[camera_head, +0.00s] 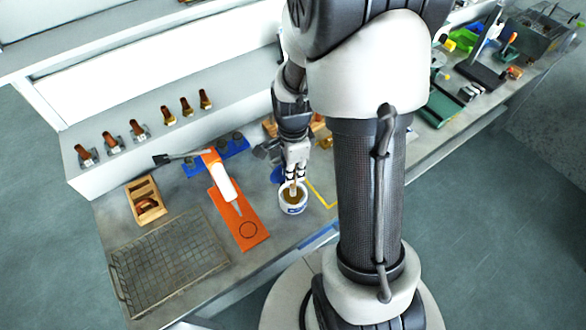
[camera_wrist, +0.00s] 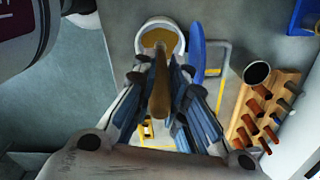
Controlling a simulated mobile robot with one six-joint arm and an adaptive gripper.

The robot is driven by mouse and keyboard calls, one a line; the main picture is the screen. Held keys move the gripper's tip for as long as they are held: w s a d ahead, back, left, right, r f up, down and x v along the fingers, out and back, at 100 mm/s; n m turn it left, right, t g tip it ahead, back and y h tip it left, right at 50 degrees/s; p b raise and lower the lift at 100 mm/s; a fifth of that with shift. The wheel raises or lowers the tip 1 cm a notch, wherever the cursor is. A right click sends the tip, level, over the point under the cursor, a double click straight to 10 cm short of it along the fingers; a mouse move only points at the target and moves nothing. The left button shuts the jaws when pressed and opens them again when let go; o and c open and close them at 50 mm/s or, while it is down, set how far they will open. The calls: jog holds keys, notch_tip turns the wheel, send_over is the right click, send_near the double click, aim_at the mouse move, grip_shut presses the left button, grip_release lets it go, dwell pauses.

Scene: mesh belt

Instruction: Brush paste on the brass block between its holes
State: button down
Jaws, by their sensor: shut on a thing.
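My gripper (camera_head: 294,177) is shut on the brown handle of a brush (camera_wrist: 160,88). The handle points down into a small white tub (camera_head: 293,209) of tan-brown paste. The tub also shows at the top of the wrist view (camera_wrist: 179,42). The brush's bristle end is hidden, in or just over the paste. A small yellow brass-coloured piece (camera_wrist: 146,131) shows between my fingers in the wrist view, by the yellow tape outline. It may be the brass block, but its holes are not clear.
A blue lid (camera_wrist: 198,62) lies beside the tub. A wooden rack (camera_wrist: 270,105) holds several copper pieces. An orange board (camera_head: 236,219) with a white tube, a wire mesh (camera_head: 170,262) and a wooden box (camera_head: 145,201) lie left. Yellow tape (camera_head: 322,196) marks the bench to the right.

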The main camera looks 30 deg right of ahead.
jog(key=shift+s+f+b, duration=0.1)
jog(key=shift+f+b, duration=0.35)
jog(key=shift+f, duration=0.15)
dwell(1.5)
jog(key=shift+r+p, duration=2.8)
jog(key=shift+r, duration=0.8)
